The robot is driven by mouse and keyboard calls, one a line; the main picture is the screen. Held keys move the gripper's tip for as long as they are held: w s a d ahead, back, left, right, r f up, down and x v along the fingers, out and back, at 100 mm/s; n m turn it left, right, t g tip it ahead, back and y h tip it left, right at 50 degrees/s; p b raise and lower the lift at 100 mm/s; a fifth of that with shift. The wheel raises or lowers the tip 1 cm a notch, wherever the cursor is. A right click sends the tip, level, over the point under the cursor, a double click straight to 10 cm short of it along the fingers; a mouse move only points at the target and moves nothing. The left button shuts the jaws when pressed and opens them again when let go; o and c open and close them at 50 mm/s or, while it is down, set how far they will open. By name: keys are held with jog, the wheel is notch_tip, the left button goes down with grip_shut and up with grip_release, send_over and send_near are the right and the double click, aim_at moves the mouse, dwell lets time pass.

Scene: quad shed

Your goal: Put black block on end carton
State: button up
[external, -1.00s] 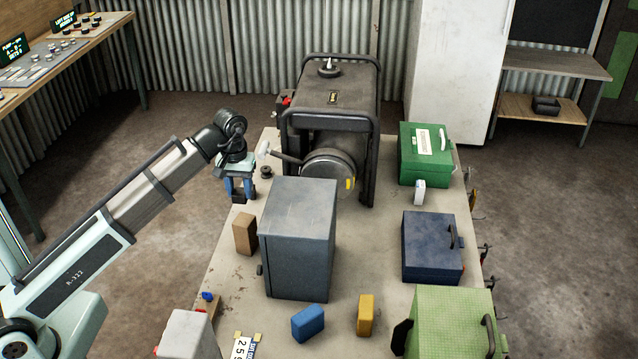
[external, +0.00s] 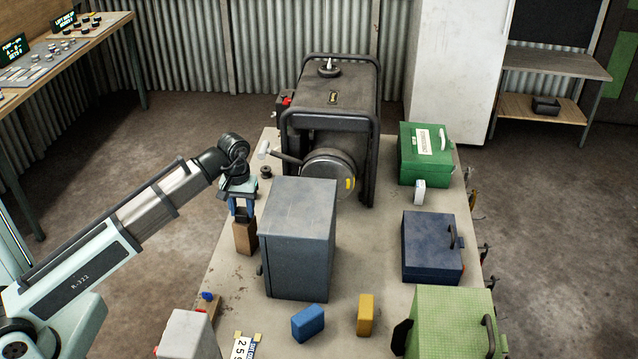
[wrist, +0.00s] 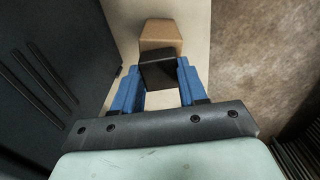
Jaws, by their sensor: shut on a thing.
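My gripper (external: 242,208) is shut on the black block (external: 242,214), with its blue fingers on either side. In the wrist view the black block (wrist: 158,72) sits between the fingertips. The brown carton (external: 244,238) stands upright on the table, left of the grey cabinet. In the external view the block is right above the carton's top. In the wrist view the carton (wrist: 161,34) shows just past the block, which covers part of it. I cannot tell whether block and carton touch.
The grey cabinet (external: 300,235) stands close to the right of my gripper. A black generator (external: 335,95) is behind it. The table's left edge is near the carton. A blue block (external: 308,323) and a yellow block (external: 365,315) lie in front.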

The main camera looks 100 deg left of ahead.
aim_at(242, 211)
jog(key=o, duration=1.2)
notch_tip(242, 211, up, 12)
jog(key=shift+r, duration=0.1)
